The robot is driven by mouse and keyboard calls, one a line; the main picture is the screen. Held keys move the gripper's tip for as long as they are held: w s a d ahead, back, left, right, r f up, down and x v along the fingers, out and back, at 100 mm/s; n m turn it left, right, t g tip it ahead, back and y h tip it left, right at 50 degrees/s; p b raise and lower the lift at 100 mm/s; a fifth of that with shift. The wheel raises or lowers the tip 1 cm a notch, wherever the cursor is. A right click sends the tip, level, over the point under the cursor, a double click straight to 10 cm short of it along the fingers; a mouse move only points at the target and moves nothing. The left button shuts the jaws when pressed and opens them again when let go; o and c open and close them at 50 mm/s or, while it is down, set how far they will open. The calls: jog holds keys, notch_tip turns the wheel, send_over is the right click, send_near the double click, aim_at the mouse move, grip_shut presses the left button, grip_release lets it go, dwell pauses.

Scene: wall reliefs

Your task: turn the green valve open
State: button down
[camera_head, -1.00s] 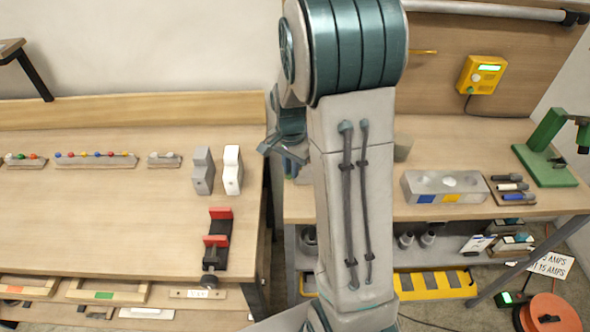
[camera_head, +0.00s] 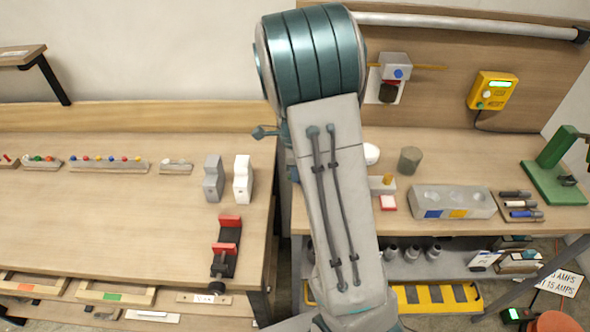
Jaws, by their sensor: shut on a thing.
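No green valve can be made out in the head view; my raised arm covers the middle of the picture and may hide it. My gripper does not show either. Only small teal parts that look like my wrist stick out left of the arm. On the wall panel right of the arm, a grey block with a blue round face (camera_head: 398,72) sits by a thin yellow pipe (camera_head: 432,67), with a dark round part (camera_head: 388,92) below it.
A yellow box with a lit display (camera_head: 492,91) hangs on the right wall panel. The right bench holds a grey block with pockets (camera_head: 452,201), a grey-green cylinder (camera_head: 410,160) and a green stand (camera_head: 556,175). A red-jawed vise (camera_head: 226,246) stands on the left bench.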

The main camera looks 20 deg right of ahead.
jog(key=shift+w+d+m, duration=0.1)
jog(key=shift+w+m, duration=0.1)
jog(key=shift+m, duration=0.3)
jog(key=c, duration=1.4)
grip_release()
jog(key=shift+c, duration=0.2)
notch_tip(320, 180, up, 14)
jog(key=shift+b, duration=0.45)
